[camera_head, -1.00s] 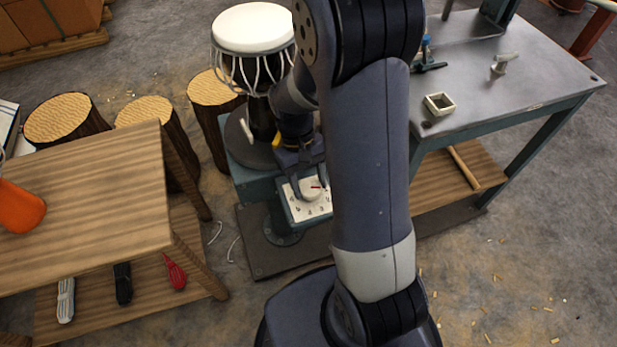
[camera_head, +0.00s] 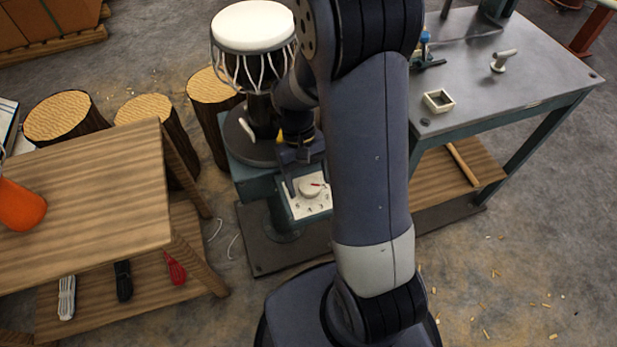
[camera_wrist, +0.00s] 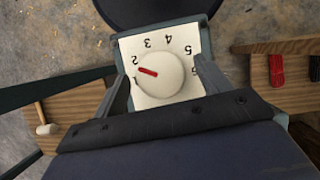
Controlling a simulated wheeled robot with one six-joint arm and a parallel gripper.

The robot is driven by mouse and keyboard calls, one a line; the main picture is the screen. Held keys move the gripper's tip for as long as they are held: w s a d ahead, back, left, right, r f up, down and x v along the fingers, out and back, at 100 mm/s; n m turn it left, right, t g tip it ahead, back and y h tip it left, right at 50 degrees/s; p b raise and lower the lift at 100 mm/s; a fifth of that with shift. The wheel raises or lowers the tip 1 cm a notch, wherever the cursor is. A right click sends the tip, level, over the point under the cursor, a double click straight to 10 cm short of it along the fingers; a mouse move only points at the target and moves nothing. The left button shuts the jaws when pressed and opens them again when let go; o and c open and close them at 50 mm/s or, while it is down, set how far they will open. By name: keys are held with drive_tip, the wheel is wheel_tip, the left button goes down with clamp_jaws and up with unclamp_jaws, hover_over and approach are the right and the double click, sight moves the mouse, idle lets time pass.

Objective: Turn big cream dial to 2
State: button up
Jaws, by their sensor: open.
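The big cream dial (camera_head: 309,187) sits on a white numbered plate (camera_head: 297,209) on the front of a teal stand. In the wrist view the dial (camera_wrist: 165,76) has a red pointer line that points between 1 and 2, somewhat nearer 2. The numbers on the plate (camera_wrist: 160,98) appear upside down there. My gripper (camera_wrist: 162,68) is open, with one finger on each side of the dial and a visible gap to it on both sides. In the head view my gripper (camera_head: 307,178) is just above the dial, and my arm hides part of the plate.
A goblet drum (camera_head: 252,30) stands on the round turntable behind the dial. A wooden table (camera_head: 100,200) is at left, with log stumps (camera_head: 66,115) behind it. A metal workbench (camera_head: 500,75) at right holds a small square tray (camera_head: 438,101). Floor in front is open.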

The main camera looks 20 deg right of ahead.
sight(309, 182)
wheel_tip(309, 182, up, 10)
drive_tip(key=p, duration=0.2)
idle(0.4)
wheel_tip(309, 182, down, 10)
drive_tip(key=shift+f+b, duration=0.1)
drive_tip(key=shift+b, duration=0.95)
